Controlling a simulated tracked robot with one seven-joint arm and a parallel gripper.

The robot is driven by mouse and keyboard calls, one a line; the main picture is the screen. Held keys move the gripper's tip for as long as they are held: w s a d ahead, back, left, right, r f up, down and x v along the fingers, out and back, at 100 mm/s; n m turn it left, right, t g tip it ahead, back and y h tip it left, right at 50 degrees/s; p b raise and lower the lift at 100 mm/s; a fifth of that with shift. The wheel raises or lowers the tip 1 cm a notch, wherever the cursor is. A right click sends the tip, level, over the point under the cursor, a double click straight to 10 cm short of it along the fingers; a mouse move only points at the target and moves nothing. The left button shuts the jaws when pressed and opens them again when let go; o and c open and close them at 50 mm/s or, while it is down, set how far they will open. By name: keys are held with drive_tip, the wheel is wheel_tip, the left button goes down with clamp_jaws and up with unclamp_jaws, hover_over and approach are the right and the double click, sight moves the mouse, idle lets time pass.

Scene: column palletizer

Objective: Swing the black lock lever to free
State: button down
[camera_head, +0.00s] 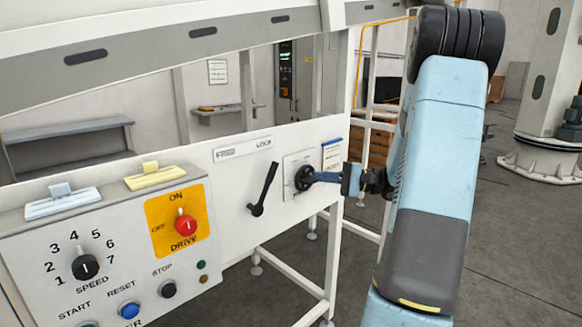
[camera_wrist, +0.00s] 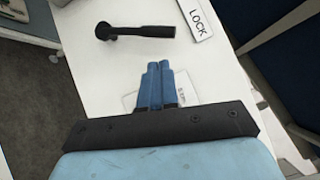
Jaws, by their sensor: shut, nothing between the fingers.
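The black lock lever (camera_head: 264,187) is on the white front panel, its round pivot low and its handle pointing up and slightly right, towards the LOCK end of the label (camera_head: 243,148). In the wrist view the lever (camera_wrist: 140,31) lies across the top, handle towards the LOCK label (camera_wrist: 195,18). My gripper (camera_head: 312,177) is to the right of the lever, in front of a black round fitting (camera_head: 302,179). In the wrist view my gripper (camera_wrist: 158,66) has its blue fingers together, empty and visibly apart from the lever. Contact with the panel cannot be told.
Left of the lever are a red DRIVE knob (camera_head: 186,223), a black SPEED knob (camera_head: 85,267) and buttons. A yellow rocker (camera_head: 155,176) and a pale blue rocker (camera_head: 62,200) sit on the ledge. A white frame post (camera_head: 335,95) rises behind the panel's right end.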

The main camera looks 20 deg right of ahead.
drive_tip(key=d, duration=0.1)
drive_tip(key=d+t, duration=0.1)
drive_tip(key=d+m+t, duration=0.1)
drive_tip(key=d, duration=0.1)
drive_tip(key=shift+w+d+f, duration=0.1)
drive_tip(key=shift+w+f, duration=0.2)
drive_tip(key=shift+w, duration=0.05)
drive_tip(key=s+a+r+x, duration=0.1)
drive_tip(key=s+x, duration=0.1)
drive_tip(key=x, duration=1.1)
drive_tip(key=shift+s+r, duration=0.1)
drive_tip(key=shift+s, duration=0.05)
